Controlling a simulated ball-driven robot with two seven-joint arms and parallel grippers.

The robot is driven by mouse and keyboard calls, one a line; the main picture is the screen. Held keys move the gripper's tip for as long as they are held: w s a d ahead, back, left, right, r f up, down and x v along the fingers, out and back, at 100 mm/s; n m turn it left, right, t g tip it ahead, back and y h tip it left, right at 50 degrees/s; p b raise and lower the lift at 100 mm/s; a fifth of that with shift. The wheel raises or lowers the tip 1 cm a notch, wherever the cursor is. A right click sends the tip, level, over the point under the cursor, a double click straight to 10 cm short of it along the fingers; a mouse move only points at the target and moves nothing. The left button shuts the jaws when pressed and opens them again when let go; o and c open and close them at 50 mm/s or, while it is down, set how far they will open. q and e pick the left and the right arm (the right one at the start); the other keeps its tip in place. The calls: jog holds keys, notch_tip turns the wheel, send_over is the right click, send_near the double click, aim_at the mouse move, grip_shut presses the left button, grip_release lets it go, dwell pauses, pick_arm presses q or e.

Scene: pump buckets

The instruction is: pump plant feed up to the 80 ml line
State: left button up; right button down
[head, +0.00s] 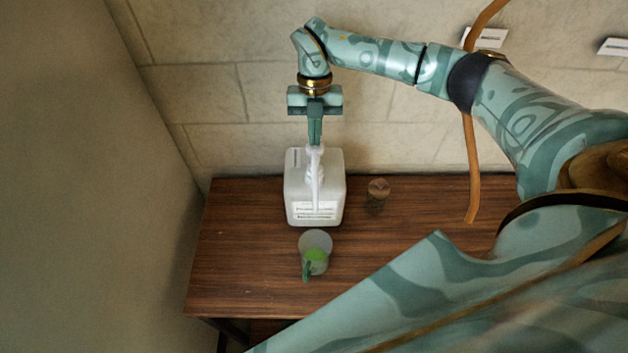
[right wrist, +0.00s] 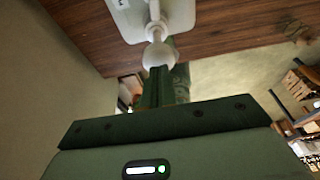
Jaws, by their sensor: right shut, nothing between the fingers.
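A white, boxy pump bottle (head: 333,187) with a label low on its front stands on the wooden table. Its white pump head and long spout (head: 314,178) point toward the front. My right gripper (head: 315,143) points down, fingers shut and empty, right at the top of the pump head; I cannot tell whether they touch. In the right wrist view the round white pump head (right wrist: 157,56) is at the fingertips, with the bottle (right wrist: 122,14) beyond. A clear cup (head: 316,242) with a green handle stands in front of the bottle, with green showing inside. Its level lines are too small to read. My left gripper is not visible.
A small brownish glass (head: 377,196) stands right of the bottle on the table (head: 245,240). An orange-brown strap or hose (head: 472,165) hangs at the right. A stone wall is behind, and a plain wall at left. The table's left part is clear.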

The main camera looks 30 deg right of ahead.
jog(key=shift+f, duration=0.35)
jog(key=shift+w+d+b+x, duration=0.1)
jog(key=shift+w+b+x, duration=0.1)
jog(key=shift+b+x, duration=0.5)
jog(key=shift+w+d+b+x, duration=0.15)
jog(key=shift+b+x, duration=0.1)
jog(key=shift+x, duration=0.85)
jog(key=shift+a, duration=0.1)
jog(key=p+v, duration=0.3)
jog(key=s+p+v, duration=0.1)
jog(key=shift+w+a+r, duration=0.1)
jog(key=shift+a+r, duration=0.05)
jog(key=shift+r, duration=0.2)
jog(key=p+v, duration=0.3)
jog(key=s+p+v, duration=0.1)
jog(key=p+v, duration=0.1)
jog(key=shift+a+r, duration=0.2)
jog(key=shift+a, duration=0.15)
jog(key=shift+f, duration=0.1)
